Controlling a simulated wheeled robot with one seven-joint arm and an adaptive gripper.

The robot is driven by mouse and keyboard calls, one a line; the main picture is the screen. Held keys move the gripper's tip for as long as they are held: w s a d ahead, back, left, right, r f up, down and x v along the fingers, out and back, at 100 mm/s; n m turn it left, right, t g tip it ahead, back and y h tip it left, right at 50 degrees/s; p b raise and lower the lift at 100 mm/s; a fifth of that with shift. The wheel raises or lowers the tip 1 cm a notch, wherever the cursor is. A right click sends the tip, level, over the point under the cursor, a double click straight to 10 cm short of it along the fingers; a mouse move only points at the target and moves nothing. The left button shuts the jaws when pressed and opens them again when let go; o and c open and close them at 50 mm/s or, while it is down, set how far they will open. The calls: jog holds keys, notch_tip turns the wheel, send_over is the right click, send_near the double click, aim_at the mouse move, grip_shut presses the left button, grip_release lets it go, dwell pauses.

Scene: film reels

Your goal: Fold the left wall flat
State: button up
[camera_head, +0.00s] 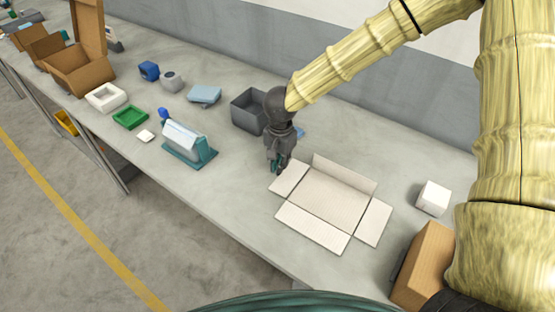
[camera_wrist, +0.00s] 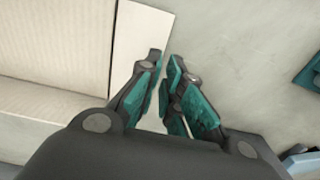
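A cream cardboard box (camera_head: 325,200) lies opened out on the table. Its left wall (camera_head: 288,179) leans outward, flat or nearly flat on the table; it also shows in the wrist view (camera_wrist: 140,45). The back wall (camera_head: 345,175) is tilted up. The front wall (camera_head: 311,228) and right wall (camera_head: 373,222) look flat. My gripper (camera_head: 277,170) is low beside the left wall's outer back corner, pointing down. In the wrist view, the fingertips (camera_wrist: 166,58) are close together with a thin gap and nothing held. I cannot tell whether they touch the wall.
A grey open bin (camera_head: 250,112) stands behind my gripper. A teal tray with a pale blue house-shaped item (camera_head: 187,142) is to the left. A white cube (camera_head: 433,198) and a brown box (camera_head: 424,265) are to the right. The table's front edge is close to the box.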

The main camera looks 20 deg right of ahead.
jog(key=shift+o, duration=0.8)
jog(key=shift+s+d+r, duration=0.1)
jog(key=shift+s+r, duration=0.45)
jog(key=shift+s, duration=0.25)
jog(key=w, duration=0.1)
jog(key=w+f, duration=0.1)
jog(key=w, duration=0.1)
jog(key=shift+w+f, duration=0.2)
jog(key=shift+w, duration=0.1)
jog(key=s+r, duration=0.3)
jog(key=r, duration=0.6)
notch_tip(320, 180, up, 4)
send_over(280, 179)
jog(key=shift+r, duration=0.1)
